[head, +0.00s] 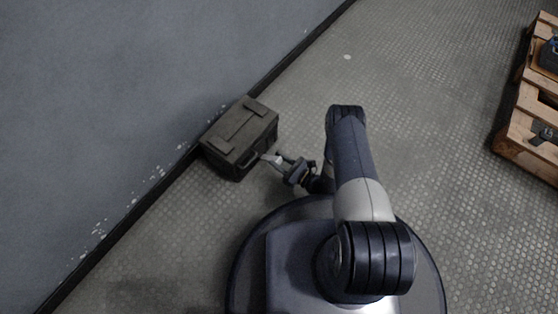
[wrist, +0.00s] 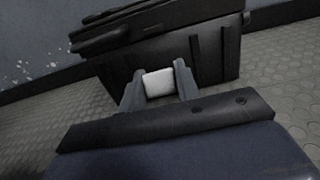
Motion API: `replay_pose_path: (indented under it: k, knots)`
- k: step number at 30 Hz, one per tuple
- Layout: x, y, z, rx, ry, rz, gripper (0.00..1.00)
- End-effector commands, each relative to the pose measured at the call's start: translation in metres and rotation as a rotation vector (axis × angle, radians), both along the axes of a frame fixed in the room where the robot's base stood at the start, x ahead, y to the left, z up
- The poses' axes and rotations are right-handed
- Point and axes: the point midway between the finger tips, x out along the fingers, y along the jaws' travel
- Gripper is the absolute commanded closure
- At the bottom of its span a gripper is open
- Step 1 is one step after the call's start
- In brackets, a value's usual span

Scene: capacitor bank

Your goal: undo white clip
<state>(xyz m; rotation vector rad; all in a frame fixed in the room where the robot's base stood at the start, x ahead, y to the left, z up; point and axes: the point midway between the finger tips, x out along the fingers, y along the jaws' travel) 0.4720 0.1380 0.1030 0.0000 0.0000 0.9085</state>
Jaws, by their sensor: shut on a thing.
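A dark grey-green lidded box (head: 238,138) stands on the floor against the wall in the head view. Its front side also fills the upper part of the wrist view (wrist: 208,52). The white clip (wrist: 158,84) shows in the wrist view, in front of the box's front side. My gripper (wrist: 158,88) has one finger on each side of the clip and is shut on it. In the head view my gripper (head: 277,160) reaches the box's front side, and the clip is only a small pale spot there. The clip's lower part is hidden by my wrist.
A wooden pallet (head: 528,140) with dark items on it stands at the far right. The grey wall (head: 130,80) with a black skirting runs behind the box.

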Motion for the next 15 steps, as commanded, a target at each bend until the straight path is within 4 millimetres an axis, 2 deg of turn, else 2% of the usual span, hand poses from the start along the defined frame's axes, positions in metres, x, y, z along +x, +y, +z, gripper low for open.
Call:
replay_pose_path:
  k: [4, 10, 15]
  knots:
    - [0.000, 0.000, 0.000, 0.000, 0.000, 0.000, 1.00]
    - [-0.001, 0.000, -0.001, 0.000, 0.000, 0.000, 1.00]
    - [-0.005, -0.007, -0.013, -0.002, 0.003, -0.003, 1.00]
